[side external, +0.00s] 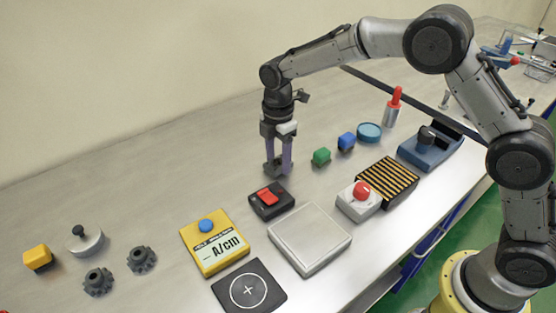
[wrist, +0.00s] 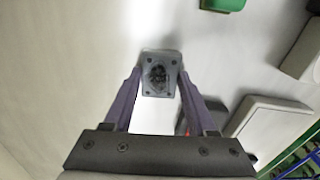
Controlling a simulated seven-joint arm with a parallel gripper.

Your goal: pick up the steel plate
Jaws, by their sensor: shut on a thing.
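The steel plate (wrist: 146,88) is a small grey rectangle with holes near its corners and a dark, rough patch in its middle. In the wrist view it sits between the two purple fingers. My gripper (wrist: 159,77) is shut on it. In the side view my gripper (side external: 278,167) points down behind the red-switch box, with the grey plate (side external: 271,170) at its fingertips. The fingers partly cover the plate there. I cannot tell clearly whether it touches the table or hangs just above it.
A black box with a red switch (side external: 266,203) stands close in front. A green block (side external: 321,157) and a blue block (side external: 346,142) are to the right. A pale square pad (side external: 310,238) and a yellow meter (side external: 214,243) lie nearer. The table behind and left is clear.

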